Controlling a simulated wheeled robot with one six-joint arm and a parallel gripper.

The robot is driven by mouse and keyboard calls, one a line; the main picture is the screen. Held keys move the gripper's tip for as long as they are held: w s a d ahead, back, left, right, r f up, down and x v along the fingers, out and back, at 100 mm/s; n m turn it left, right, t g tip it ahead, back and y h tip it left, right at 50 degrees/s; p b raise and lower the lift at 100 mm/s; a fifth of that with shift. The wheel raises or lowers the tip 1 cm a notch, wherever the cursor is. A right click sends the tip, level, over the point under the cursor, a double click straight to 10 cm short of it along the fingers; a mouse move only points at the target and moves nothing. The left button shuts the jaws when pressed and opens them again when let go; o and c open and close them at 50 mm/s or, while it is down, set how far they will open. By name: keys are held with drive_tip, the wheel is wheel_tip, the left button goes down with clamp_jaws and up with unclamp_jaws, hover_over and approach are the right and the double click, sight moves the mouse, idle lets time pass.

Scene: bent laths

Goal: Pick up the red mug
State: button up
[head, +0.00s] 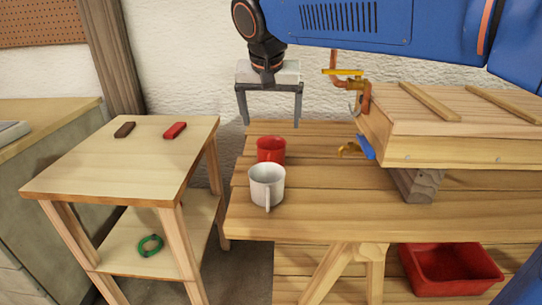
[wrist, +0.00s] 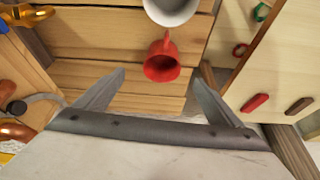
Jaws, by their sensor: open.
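The red mug (head: 271,149) stands upright on the slatted wooden workbench, just behind a white mug (head: 267,185) that hides its lower front. In the wrist view the red mug (wrist: 162,62) is seen from above, beyond the fingertips, with its handle pointing toward the white mug (wrist: 172,8). My gripper (head: 271,124) is open and empty, with its fingers pointing down. In the head view its fingertips show on either side above the red mug. In the wrist view the gap between the fingertips (wrist: 158,80) is in line with the red mug; no contact shows.
A wooden crate (head: 450,155) rests on a block at the right of the workbench (head: 330,215), close to a copper pipe and tap (head: 360,95). A side table (head: 120,165) at left holds a brown and a red block (head: 175,130). A red bin (head: 450,270) sits below.

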hover_over(271, 157)
drive_tip(key=w, duration=0.1)
wheel_tip(271, 157, down, 8)
drive_tip(key=shift+w+x, duration=0.15)
drive_tip(key=shift+x, duration=1.25)
drive_tip(key=shift+w+x, duration=0.15)
drive_tip(key=shift+x, duration=1.2)
drive_tip(key=shift+a+r, duration=0.15)
drive_tip(key=shift+c, duration=0.6)
drive_tip(key=c, duration=1.1)
